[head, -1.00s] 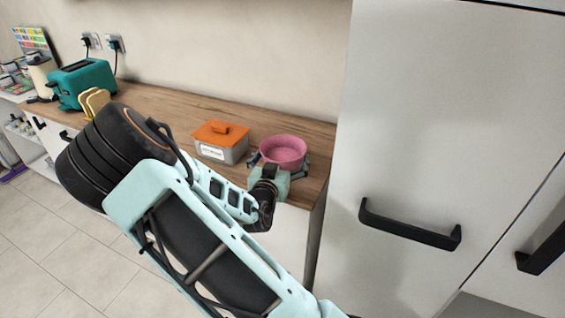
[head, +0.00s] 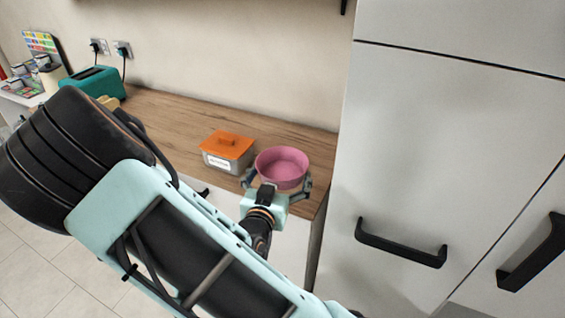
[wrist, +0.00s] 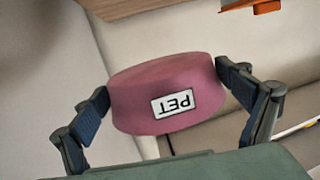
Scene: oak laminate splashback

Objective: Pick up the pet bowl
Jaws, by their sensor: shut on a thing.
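The pink pet bowl (head: 282,168) is at the right end of the wooden counter in the head view, its open top facing up. My gripper (head: 278,182) is shut on it, with one dark finger against each side. In the wrist view the bowl (wrist: 165,92) sits between the fingertips of my gripper (wrist: 164,84). Its white PET label appears upside down there. I cannot clearly tell whether its base touches the counter.
A grey box with an orange lid (head: 227,150) stands just left of the bowl on the wooden counter (head: 180,118). A tall white cabinet (head: 430,150) with black handles rises close on the right. A teal toaster (head: 93,84) stands farther left.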

